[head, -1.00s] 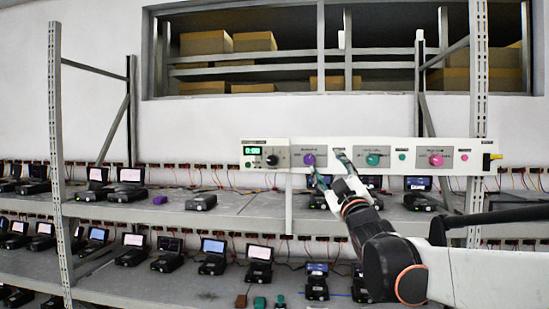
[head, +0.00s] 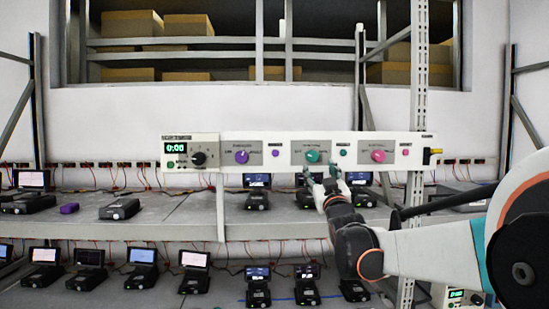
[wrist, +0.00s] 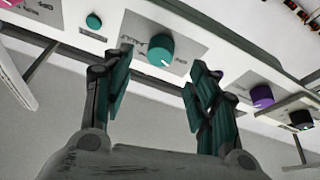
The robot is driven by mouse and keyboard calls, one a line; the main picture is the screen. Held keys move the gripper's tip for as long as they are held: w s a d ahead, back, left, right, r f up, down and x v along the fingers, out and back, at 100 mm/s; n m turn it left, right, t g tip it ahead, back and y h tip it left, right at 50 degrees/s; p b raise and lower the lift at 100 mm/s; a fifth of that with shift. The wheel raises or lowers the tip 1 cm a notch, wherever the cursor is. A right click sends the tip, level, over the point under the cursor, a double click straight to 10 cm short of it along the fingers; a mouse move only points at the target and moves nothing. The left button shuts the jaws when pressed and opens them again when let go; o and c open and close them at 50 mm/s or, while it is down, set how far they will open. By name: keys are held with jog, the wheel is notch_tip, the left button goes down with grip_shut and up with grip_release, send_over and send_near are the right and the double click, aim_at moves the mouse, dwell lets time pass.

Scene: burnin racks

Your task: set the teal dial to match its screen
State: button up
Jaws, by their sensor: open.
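The teal dial (head: 312,156) is a round knob on a grey plate, mid-panel on a long white control panel (head: 285,139). In the wrist view the teal dial (wrist: 160,50) lies ahead, between the fingers in the picture, with a white mark on its lower edge. My gripper (head: 323,180) is just below the dial in the head view. In the wrist view my gripper (wrist: 158,78) has its two teal-padded fingers spread and empty, apart from the dial. I cannot tell which screen belongs to this dial; the plate's lettering is unreadable.
A purple dial (head: 242,156) and a pink dial (head: 378,155) flank it, with small buttons between. A green digital display (head: 175,148) and black knob (head: 199,158) are at the panel's left. Several small devices with screens (head: 257,181) stand on the shelf below.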

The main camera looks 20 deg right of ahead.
aim_at(313, 158)
jog(key=p+x, duration=0.1)
jog(key=x, duration=0.6)
jog(key=shift+w+a+r, duration=0.1)
jog(key=shift+w+r, duration=0.05)
jog(key=shift+r, duration=0.05)
jog(key=c, duration=1.1)
